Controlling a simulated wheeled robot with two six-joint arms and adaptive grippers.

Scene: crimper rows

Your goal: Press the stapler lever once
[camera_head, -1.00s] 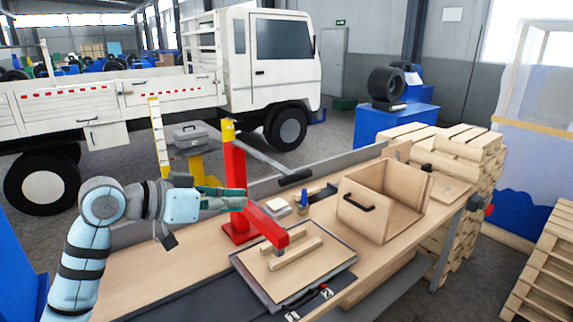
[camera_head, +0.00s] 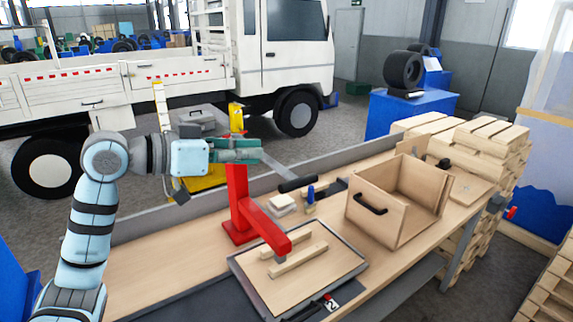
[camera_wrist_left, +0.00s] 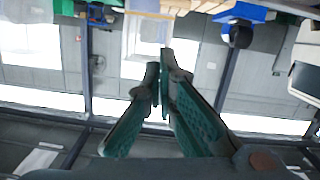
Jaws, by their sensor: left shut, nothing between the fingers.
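The stapler is a red upright frame (camera_head: 237,205) with a red lower arm (camera_head: 265,230), standing on the workbench. A yellow part (camera_head: 237,118) tops its column. Its lever is a grey bar that slopes down to the right and ends in a black grip (camera_head: 298,184). My left gripper (camera_head: 261,150) is shut and empty, in front of the stapler's upper column in the head view, with its tips left of and above the black grip. It hides part of the column and lever. The left wrist view shows its fingertips (camera_wrist_left: 160,72) together, but no stapler. My right gripper is not seen.
A board with wooden strips (camera_head: 254,289) lies under the red arm. An open wooden box (camera_head: 385,222) stands to the right on the workbench (camera_head: 175,262). A small blue-topped item (camera_head: 310,196) and a pale block (camera_head: 281,208) lie behind the red arm.

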